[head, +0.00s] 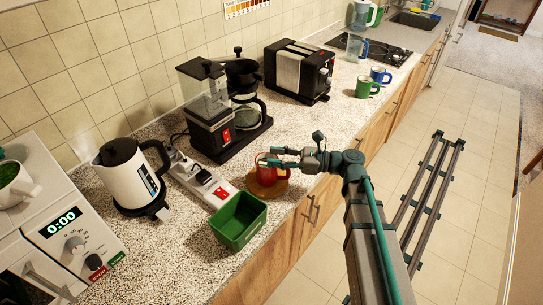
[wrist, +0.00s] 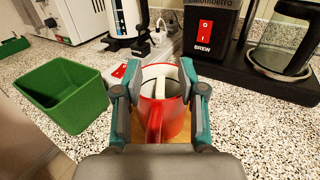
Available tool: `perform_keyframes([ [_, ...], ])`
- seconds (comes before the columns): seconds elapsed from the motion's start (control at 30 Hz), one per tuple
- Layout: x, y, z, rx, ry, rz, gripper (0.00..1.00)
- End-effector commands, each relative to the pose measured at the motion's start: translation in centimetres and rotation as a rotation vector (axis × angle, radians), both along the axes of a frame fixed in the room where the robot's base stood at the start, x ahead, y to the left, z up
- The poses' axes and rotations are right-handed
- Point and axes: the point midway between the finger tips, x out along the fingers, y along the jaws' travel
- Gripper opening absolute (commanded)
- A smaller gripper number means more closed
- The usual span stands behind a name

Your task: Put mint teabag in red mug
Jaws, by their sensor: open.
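The red mug (head: 266,174) stands upright on a round wooden coaster (head: 283,188) on the counter. It also shows in the wrist view (wrist: 173,126), with its handle toward the camera. My gripper (head: 267,157) is at the mug's rim; in the wrist view its open fingers (wrist: 160,85) lie on either side of the mug's mouth. A pale, narrow thing (wrist: 160,88) shows at the mug's mouth between the fingers. I cannot tell for sure whether it is the mint teabag or how deep it sits. No other teabag is clearly visible.
A green open box (head: 240,220) stands left of the mug and looks empty. Behind are a power strip (head: 203,180), a white kettle (head: 128,175) and a coffee maker (head: 215,120). A toaster (head: 300,70), a green mug (head: 366,88) and a blue mug (head: 380,75) are farther along.

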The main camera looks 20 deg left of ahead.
Motion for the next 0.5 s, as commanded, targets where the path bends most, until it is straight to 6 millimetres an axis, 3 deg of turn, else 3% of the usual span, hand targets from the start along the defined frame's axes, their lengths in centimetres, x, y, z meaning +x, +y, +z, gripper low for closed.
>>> perform_keyframes([
  [0.3,0.8,-6.2,0.0,0.000,0.000,-0.004,0.40],
  [0.5,1.1,-9.0,0.0,0.000,0.000,-0.003,0.40],
])
